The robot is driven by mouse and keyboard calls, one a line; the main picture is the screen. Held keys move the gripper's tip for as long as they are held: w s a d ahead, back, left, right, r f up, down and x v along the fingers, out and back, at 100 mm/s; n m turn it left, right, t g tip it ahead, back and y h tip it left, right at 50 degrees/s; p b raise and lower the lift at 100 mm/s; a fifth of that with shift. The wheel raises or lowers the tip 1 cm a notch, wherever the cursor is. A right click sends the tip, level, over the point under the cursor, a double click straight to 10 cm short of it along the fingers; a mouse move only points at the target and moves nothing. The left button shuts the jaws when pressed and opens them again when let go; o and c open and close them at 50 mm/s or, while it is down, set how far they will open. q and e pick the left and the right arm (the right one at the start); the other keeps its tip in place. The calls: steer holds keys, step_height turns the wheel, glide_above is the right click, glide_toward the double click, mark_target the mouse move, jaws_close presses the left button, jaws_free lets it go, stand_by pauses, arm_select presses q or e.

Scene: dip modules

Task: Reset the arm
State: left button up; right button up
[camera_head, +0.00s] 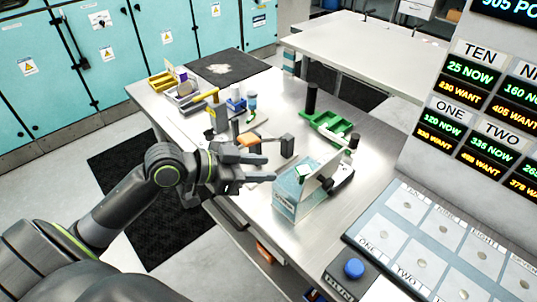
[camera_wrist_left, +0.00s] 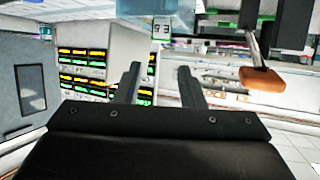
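My left gripper (camera_head: 273,167) reaches in from the left over the near edge of the steel table. Its two dark fingers are apart with nothing between them. In the left wrist view the same fingers (camera_wrist_left: 160,75) stand apart, with an empty gap. A pale blue-and-white box (camera_head: 286,199) stands just right of the fingertips, apart from them as far as I can tell. My right gripper does not show in either view.
The steel table (camera_head: 385,150) holds a green holder (camera_head: 327,124), a brown-orange block (camera_head: 247,139) and a yellow tray (camera_head: 161,82). A panel with a blue button (camera_head: 354,268) is at the lower right. Displays (camera_head: 470,75) stand behind it. Teal cabinets (camera_head: 95,50) line the back left.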

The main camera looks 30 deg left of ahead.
arm_select(q)
steer(key=s+a+f+n+g+y, duration=0.1)
steer(key=s+f+n+y, duration=0.15)
steer(key=f, duration=0.35)
steer(key=s+a+f+n+g+y, duration=0.1)
steer(key=s+a+f+y, duration=0.1)
steer(key=s+f+y, duration=0.3)
steer(key=s+a+f+n+g+y, duration=0.2)
steer(key=s+f+n, duration=0.1)
steer(key=s+f, duration=0.3)
steer(key=s+a+f+n+g+y, duration=0.1)
steer(key=s+a+f+n+g, duration=0.15)
steer(key=s, duration=0.45)
step_height(320, 180, down, 26)
steer(key=a+r+g, duration=0.1)
steer(key=a, duration=0.1)
steer(key=s+d+f+g, duration=0.1)
steer(key=s+f, duration=1.4)
steer(key=f, duration=0.1)
steer(key=shift+s+d+f, duration=0.15)
steer(key=shift+s+d, duration=0.15)
steer(key=shift+s, duration=0.05)
